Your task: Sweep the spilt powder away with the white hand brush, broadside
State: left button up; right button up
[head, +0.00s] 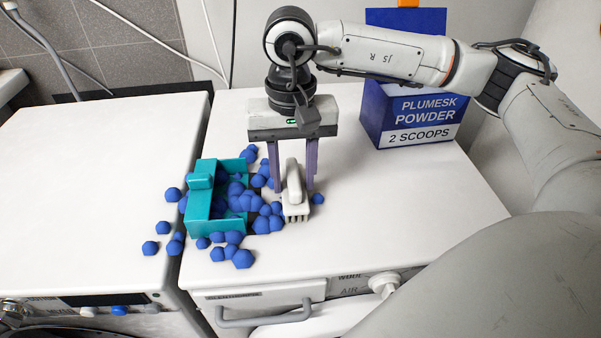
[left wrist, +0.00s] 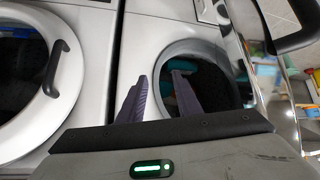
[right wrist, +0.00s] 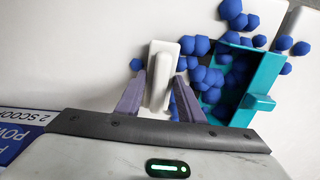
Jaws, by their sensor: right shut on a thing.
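The white hand brush (head: 293,190) stands on the right-hand machine top, with its bristles down at the right edge of the spilt powder. My right gripper (head: 295,188) is above it, shut on its handle; the brush (right wrist: 160,75) also shows between the fingers in the right wrist view. The spilt powder (head: 262,224) is a heap of blue lumps, some inside the teal dustpan (head: 193,213), others around it on both machine tops. The dustpan lies left of the brush, near the gap between the machines. My left gripper (left wrist: 160,85) is open and empty in front of a machine's round door.
A blue Plumesk powder box (head: 405,120) stands at the back right. The left machine top (head: 80,170) is mostly clear, with a few lumps at its right edge. The right machine top (head: 420,200) is bare right of the brush.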

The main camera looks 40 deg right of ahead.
jog(key=shift+a, duration=0.1)
jog(key=shift+w+a, duration=0.5)
jog(key=shift+a, duration=0.3)
jog(key=shift+w+a, duration=0.5)
jog(key=shift+a, duration=0.25)
notch_tip(320, 180, up, 7)
jog(key=p, duration=0.3)
jog(key=shift+p, duration=0.4)
dwell(0.4)
